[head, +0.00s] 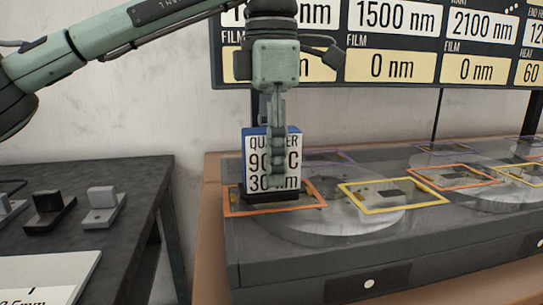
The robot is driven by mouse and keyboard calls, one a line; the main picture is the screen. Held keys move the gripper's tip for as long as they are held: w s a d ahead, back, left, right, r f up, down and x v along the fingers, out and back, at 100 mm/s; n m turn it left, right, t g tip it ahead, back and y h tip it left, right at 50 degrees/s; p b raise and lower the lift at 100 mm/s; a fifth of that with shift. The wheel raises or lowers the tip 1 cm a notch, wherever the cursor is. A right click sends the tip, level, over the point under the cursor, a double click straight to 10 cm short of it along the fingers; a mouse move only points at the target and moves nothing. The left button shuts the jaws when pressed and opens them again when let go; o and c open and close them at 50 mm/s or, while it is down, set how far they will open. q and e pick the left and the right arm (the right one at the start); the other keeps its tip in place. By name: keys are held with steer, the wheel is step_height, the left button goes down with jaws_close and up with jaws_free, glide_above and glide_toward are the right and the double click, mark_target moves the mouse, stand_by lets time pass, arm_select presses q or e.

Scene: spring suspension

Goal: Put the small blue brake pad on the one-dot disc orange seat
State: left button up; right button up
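A blue block (248,134) with a white label reading "900 C" and "30 nm" stands upright on a black foot (262,201); I take it for the small blue brake pad. Its foot appears within the orange frame (313,204) at the left of the front disc (340,222), whose base front carries one white dot (369,284). I cannot tell if it rests fully on the seat. My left gripper (278,178) points down at the block, one finger over the label. The other finger is hidden, so its grip is unclear. My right gripper is out of view.
A yellow frame (431,200) lies right of the orange one on the same disc. Another disc with an orange frame (484,176) is farther right. A dark table (120,180) at left holds grey and black blocks. A sign board (410,90) hangs behind.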

arm_select(q)
steer(key=shift+o, duration=1.2)
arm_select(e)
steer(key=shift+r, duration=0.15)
arm_select(q)
steer(key=shift+r, duration=0.15)
steer(key=shift+r, duration=0.35)
step_height(320, 180, up, 7)
steer(key=shift+r+p, duration=0.15)
steer(key=shift+p, duration=0.6)
step_height(320, 180, up, 4)
steer(key=shift+r+p, duration=0.1)
steer(key=shift+p, duration=0.45)
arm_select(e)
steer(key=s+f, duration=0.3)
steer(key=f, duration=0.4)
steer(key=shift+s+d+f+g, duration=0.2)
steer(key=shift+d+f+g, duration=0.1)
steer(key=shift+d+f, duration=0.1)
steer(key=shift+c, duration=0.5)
